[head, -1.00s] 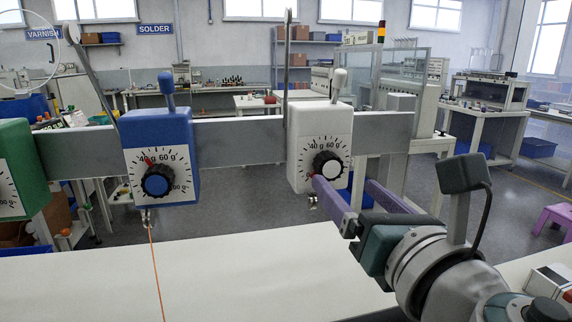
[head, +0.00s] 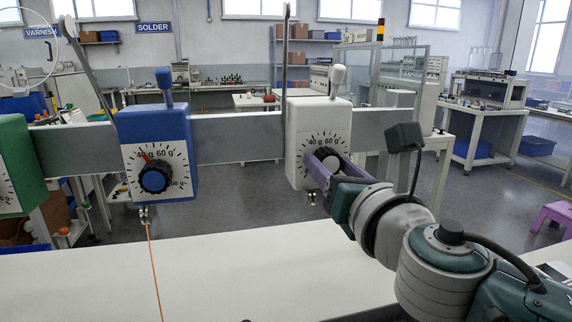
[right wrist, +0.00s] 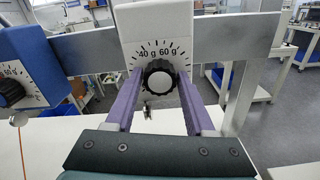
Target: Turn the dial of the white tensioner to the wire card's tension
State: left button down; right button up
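The white tensioner (head: 318,117) hangs on the grey rail, with a black dial (head: 330,155) and a gram scale on its front. In the right wrist view the white-capped dial (right wrist: 158,80) sits between the purple fingers of my right gripper (right wrist: 160,76). The fingers are apart, one on each side of the dial, with what looks like a narrow gap at each side. In the head view my right gripper (head: 326,158) partly covers the dial. The dial's pointer cannot be read. My left gripper and a readable wire card are not in view.
A blue tensioner (head: 155,125) with an orange wire (head: 154,262) and a green tensioner (head: 18,165) hang to the left on the same rail (head: 240,140). The white table (head: 230,270) below is mostly clear. The blue tensioner also shows in the right wrist view (right wrist: 32,65).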

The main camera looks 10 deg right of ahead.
grip_shut()
jog(key=shift+m, duration=0.3)
